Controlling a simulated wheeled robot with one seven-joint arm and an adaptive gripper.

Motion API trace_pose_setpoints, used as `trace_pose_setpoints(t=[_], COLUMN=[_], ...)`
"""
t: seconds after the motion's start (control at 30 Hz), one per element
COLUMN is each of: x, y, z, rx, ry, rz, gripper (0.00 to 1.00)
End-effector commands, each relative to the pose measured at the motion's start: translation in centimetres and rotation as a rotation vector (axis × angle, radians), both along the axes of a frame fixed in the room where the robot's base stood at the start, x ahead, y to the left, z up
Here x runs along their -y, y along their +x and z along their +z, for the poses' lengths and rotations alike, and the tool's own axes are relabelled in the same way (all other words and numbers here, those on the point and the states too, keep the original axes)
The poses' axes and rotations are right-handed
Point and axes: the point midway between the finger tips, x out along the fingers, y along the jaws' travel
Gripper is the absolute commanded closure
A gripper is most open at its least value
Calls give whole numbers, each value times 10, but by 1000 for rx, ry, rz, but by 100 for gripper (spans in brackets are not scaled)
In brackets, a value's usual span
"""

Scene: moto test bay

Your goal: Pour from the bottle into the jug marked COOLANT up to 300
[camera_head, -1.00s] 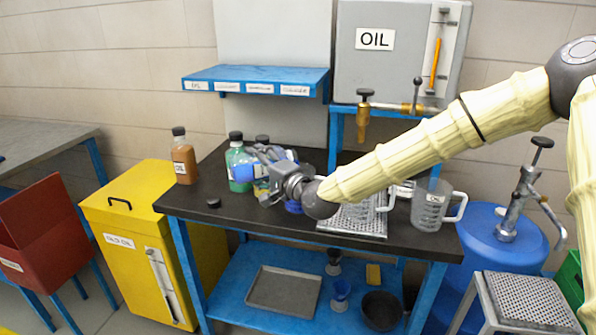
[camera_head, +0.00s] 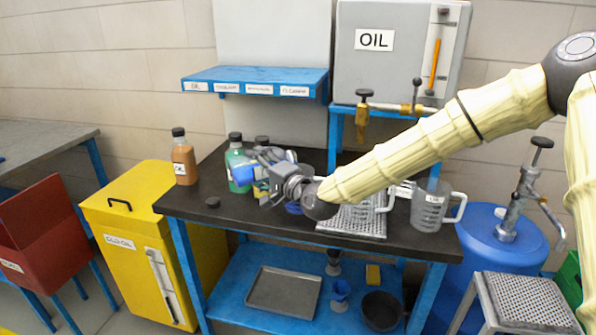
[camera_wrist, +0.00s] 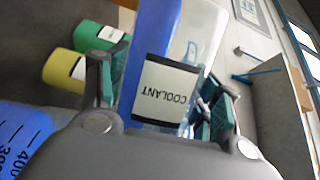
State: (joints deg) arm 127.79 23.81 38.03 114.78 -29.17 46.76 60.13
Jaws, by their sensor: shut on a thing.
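My gripper (camera_wrist: 163,108) is shut on a clear bottle (camera_wrist: 152,45) of blue liquid. Its label reads COOLANT, upside down in the wrist view. The liquid lies along one side, so the bottle is tipped far over. In the head view my gripper (camera_head: 280,180) is above the bench's middle and the bottle's blue end (camera_head: 241,174) points left. A blue graduated vessel (camera_wrist: 22,138) with 300 and 400 marks shows below my gripper; its label is hidden. Blue also shows under my gripper in the head view (camera_head: 293,208). Whether liquid is flowing cannot be told.
A green bottle (camera_wrist: 100,36) and a yellow one (camera_wrist: 64,70) stand close by. A clear jug (camera_head: 430,208) stands right of the perforated tray (camera_head: 352,226); another jug's handle (camera_head: 386,200) shows beside my arm.

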Motion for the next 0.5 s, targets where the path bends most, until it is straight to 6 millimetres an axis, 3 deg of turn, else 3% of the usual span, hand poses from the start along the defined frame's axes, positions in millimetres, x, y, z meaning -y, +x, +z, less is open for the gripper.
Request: trace_pose_setpoints(t=[0.03,0.13,0.3,0.5], x=[-2,-2,-7,-8], y=[0,0,-3,-3], z=[8,7,-8,-9], rx=[19,48,83,87], ry=[-36,-105,-190,-200], rz=[2,2,1,1], gripper=[82,82,82,82])
